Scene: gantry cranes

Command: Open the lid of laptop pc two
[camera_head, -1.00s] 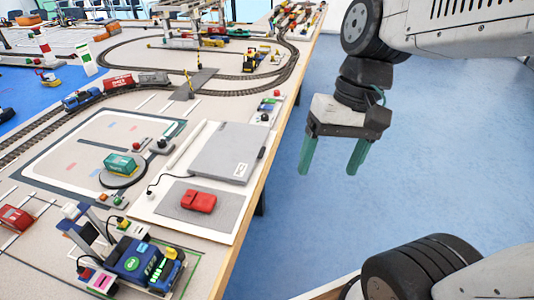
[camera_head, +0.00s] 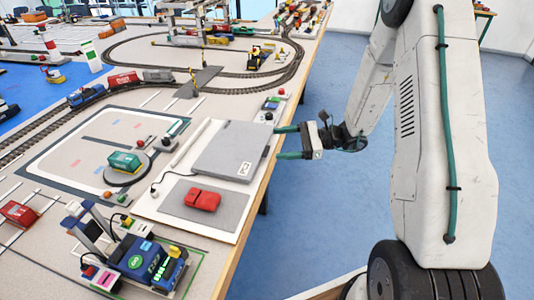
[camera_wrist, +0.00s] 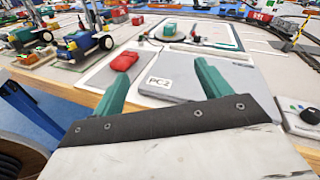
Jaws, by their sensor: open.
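The grey laptop (camera_head: 233,151) lies closed and flat near the right edge of the table. Its lid carries a white label, which reads "PC2" in the wrist view (camera_wrist: 168,83). My gripper (camera_head: 287,142) is at the right of the laptop, just past the table edge, with its two green fingers pointing left at the laptop's side. The fingers are spread with nothing between them. In the wrist view, my gripper (camera_wrist: 162,80) has the laptop's labelled edge ahead between the fingers. Whether a fingertip touches the laptop, I cannot tell.
A red object (camera_head: 202,199) lies on a grey pad beside the laptop. A toy vehicle (camera_head: 146,262) stands at the table's near corner. A small control box (camera_wrist: 300,115) sits right of the laptop. Train tracks (camera_head: 240,74) run farther back.

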